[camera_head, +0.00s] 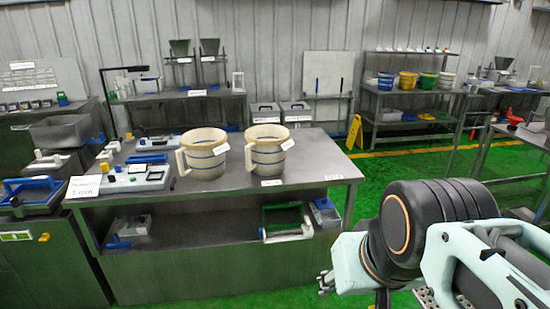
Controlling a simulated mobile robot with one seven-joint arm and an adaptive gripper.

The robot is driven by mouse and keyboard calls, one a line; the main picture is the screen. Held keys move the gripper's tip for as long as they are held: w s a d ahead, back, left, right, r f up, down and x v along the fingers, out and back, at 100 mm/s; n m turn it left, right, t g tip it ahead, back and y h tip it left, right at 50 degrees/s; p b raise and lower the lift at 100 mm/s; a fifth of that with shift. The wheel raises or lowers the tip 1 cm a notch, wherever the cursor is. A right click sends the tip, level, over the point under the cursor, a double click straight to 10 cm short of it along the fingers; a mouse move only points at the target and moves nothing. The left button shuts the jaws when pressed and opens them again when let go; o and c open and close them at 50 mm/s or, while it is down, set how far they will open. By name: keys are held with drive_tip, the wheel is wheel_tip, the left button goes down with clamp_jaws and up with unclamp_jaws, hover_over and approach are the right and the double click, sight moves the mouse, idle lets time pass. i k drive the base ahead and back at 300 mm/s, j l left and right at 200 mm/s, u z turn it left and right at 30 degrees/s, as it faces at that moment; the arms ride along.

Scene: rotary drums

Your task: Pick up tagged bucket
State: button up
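Two cream buckets with blue bands and side handles stand upright side by side on the metal table (310,172). The left bucket (206,158) has its handle towards the left and a small white tag on its right side. The right bucket (268,155) also has its handle towards the left, with white tags on its side. My gripper (327,283) is at the lower right, in front of the table and lower than its top, apart from both buckets. Its fingers are small and partly hidden by my arm, so their opening is unclear.
A white card (84,187) and blue-and-white devices (137,178) occupy the table's left part. A lower shelf holds a green tray (283,216). More buckets (408,80) stand on a rear rack. A yellow floor sign (354,132) stands behind. Green floor is open to the right.

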sight(205, 149)
drive_tip(key=i+j, duration=0.2)
drive_tip(key=j, duration=0.25)
drive_tip(key=i+j, duration=0.15)
drive_tip(key=j, duration=0.25)
drive_tip(key=i+j+u, duration=0.1)
drive_tip(key=j, duration=0.35)
drive_tip(key=i+j, duration=0.5)
drive_tip(key=j, duration=0.3)
drive_tip(key=i+j, duration=0.2)
drive_tip(key=j, duration=0.2)
drive_tip(key=i+j+u, duration=0.1)
drive_tip(key=j, duration=0.35)
drive_tip(key=i+j, duration=0.35)
drive_tip(key=l+z, duration=0.15)
drive_tip(key=z, duration=2)
